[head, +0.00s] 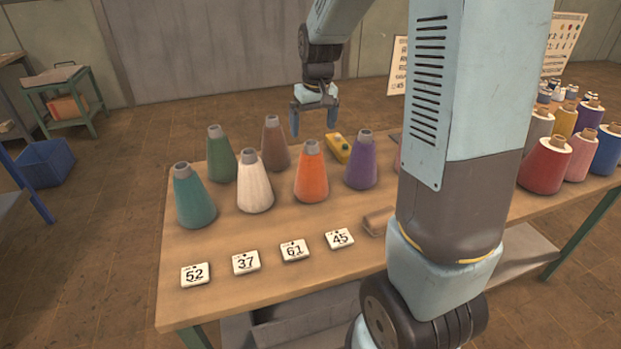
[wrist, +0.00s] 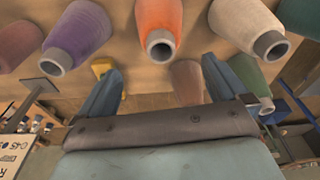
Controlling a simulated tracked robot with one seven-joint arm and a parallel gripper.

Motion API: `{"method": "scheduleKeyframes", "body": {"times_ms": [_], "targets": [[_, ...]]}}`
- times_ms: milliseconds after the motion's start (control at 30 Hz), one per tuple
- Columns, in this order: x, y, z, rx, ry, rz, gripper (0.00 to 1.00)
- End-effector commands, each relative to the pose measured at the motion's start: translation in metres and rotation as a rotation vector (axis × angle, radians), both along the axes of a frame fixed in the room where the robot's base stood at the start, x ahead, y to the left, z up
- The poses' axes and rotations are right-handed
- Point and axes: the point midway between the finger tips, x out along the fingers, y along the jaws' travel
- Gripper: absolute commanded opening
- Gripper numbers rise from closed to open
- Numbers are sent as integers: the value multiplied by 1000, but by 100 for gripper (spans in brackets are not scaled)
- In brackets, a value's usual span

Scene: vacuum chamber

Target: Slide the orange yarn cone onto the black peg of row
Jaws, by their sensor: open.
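The orange yarn cone (head: 312,180) stands upright on the wooden table, between a white cone (head: 254,188) and a purple cone (head: 361,167). In the wrist view the orange cone (wrist: 160,18) is at the top centre, its grey tip towards the camera. My gripper (head: 313,121) is open and empty, above and behind the orange cone in the head view. Its fingers (wrist: 163,68) show apart in the wrist view, not touching the orange cone. I cannot make out a black peg for certain; my arm hides part of the table.
Teal (head: 194,198), green (head: 221,156) and brown (head: 275,145) cones stand nearby. A yellow object (head: 338,148) lies behind. Cards 52, 37, 61 (head: 295,251) and 45 lie in front, beside a brown block (head: 378,221). Several more cones (head: 545,167) stand on the right.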

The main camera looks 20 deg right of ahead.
Motion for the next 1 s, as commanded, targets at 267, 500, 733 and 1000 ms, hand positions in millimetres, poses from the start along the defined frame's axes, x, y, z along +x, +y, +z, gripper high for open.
{"method": "scheduleKeyframes", "body": {"times_ms": [267,500,733,1000], "targets": [[6,1,-43,0,2,-1,100],[7,1,-56,0,1,-1,100],[4,3,-87,0,3,-1,100],[8,3,-104,0,0,-1,100]]}}
